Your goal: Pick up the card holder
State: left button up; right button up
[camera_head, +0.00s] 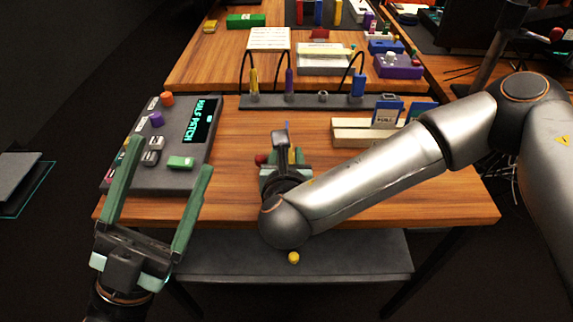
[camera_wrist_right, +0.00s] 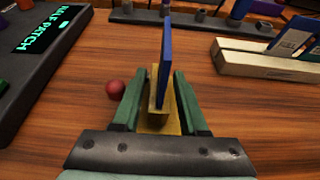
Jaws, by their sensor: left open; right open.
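A small yellowish holder (camera_wrist_right: 157,113) with an upright blue card (camera_wrist_right: 166,62) stands on the table between the fingers of my right gripper (camera_wrist_right: 157,78). The gripper is open, with a finger on either side; whether either touches is unclear. In the head view, the right gripper (camera_head: 284,160) partly hides this holder, and the blue card's top (camera_head: 287,130) shows above it. A pale wooden card holder (camera_head: 352,133) with blue-and-white cards (camera_head: 387,112) stands farther right, partly hidden by my arm. My left gripper (camera_head: 172,156) is open and empty near the dark panel.
The dark trackball panel (camera_head: 172,173) with knobs and a lit display is at the left. A red ball (camera_wrist_right: 116,88) lies left of the right gripper. A dark rack (camera_head: 305,102) with cables crosses the back. Bare wood (camera_head: 235,140) lies between panel and right gripper.

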grip_shut()
dwell(0.5)
jog(key=shift+r, duration=0.25)
notch_tip(320, 180, up, 4)
jog(key=shift+r+p, duration=0.15)
jog(key=shift+p, duration=0.75)
notch_tip(320, 180, up, 5)
jog(key=shift+f+p, duration=0.1)
jog(key=shift+p, duration=0.55)
jog(key=shift+r, duration=0.25)
pick_arm(q)
jog(key=w+f+n+g+y, duration=0.1)
jog(key=w+f+n+y, duration=0.2)
jog(key=f, duration=0.4)
jog(key=w+a+f+n+g+y, duration=0.1)
jog(key=w+f+n+g+y, duration=0.1)
jog(key=w+f+n+y, duration=0.2)
notch_tip(320, 180, down, 4)
jog(key=shift+a+f+g+y, duration=0.1)
jog(key=shift+a+g+y, duration=0.2)
jog(key=shift+y, duration=0.9)
